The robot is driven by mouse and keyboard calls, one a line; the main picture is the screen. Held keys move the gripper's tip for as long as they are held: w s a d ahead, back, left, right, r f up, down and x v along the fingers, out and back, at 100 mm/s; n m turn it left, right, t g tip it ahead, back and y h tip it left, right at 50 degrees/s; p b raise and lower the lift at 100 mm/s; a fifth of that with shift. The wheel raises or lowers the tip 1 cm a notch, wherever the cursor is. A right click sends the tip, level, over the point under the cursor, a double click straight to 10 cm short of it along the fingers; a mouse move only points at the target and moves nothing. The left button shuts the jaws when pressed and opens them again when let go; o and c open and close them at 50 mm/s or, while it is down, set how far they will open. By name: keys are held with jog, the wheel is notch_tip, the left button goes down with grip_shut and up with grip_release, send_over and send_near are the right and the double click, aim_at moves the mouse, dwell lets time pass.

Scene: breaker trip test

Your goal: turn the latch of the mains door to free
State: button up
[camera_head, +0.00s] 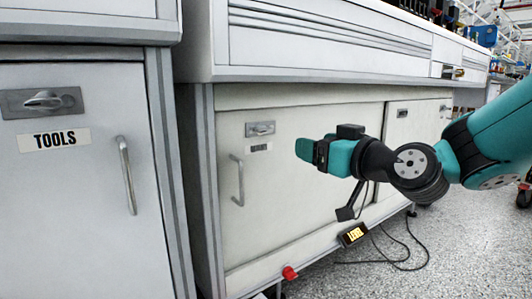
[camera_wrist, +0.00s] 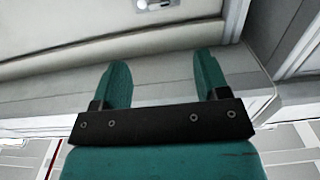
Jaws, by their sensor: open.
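A cabinet door labelled TOOLS (camera_head: 62,139) is at the left of the head view, with a latch (camera_head: 43,101) above the label; its knob lies horizontal. The middle cabinet door (camera_head: 290,190) has a smaller latch (camera_head: 260,129) over a label too small to read, and a vertical handle (camera_head: 237,180). A third latch (camera_head: 402,113) shows on a door further right. I cannot read which door is the mains one. My gripper (camera_head: 306,150) is in front of the middle door, right of its latch and apart from it. In the wrist view my gripper (camera_wrist: 162,80) is open and empty, with a latch (camera_wrist: 156,4) at the top edge.
A worktop (camera_head: 330,60) overhangs the middle door. A box marked LEVEL (camera_head: 352,235) and a red knob (camera_head: 290,273) sit low along the cabinet's base.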

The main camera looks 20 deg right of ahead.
jog(key=w+p, duration=0.1)
jog(key=p, duration=1.9)
send_near(267, 131)
jog(key=x, duration=0.8)
jog(key=shift+w+r, duration=0.15)
jog(key=shift+r, duration=0.15)
jog(key=shift+w+a+f+p, duration=0.1)
jog(key=shift+w+a+p, duration=0.15)
jog(key=shift+w+p, duration=0.5)
jog(key=shift+w+f+p, duration=0.15)
jog(key=shift+f+p, duration=0.05)
jog(key=shift+p, duration=0.2)
jog(key=c, duration=0.9)
